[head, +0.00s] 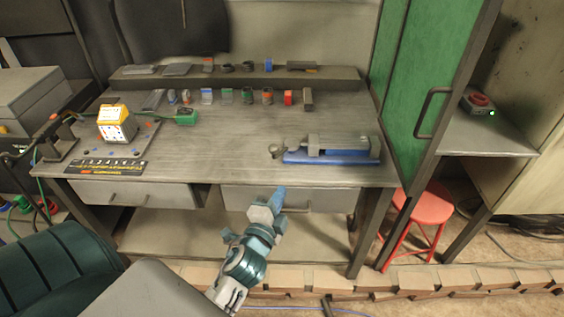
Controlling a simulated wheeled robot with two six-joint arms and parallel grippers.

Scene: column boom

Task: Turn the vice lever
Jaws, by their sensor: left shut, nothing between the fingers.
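The vice (338,143) is a grey metal body on a blue base, near the right end of the workbench. A small grey part that looks like its lever (276,151) sticks out at its left end; its exact shape is too small to tell. My left gripper (279,194) is shut and empty. It appears in front of the bench's front edge and the right drawer, below the lever in the picture and apart from it. My right gripper is not in view.
The workbench (225,145) has bare room in its middle. Small parts stand along the back shelf (140,75). A yellow-and-white box (116,122) stands at left. A green cabinet door (425,80) is close right of the vice. A red stool (420,212) stands below.

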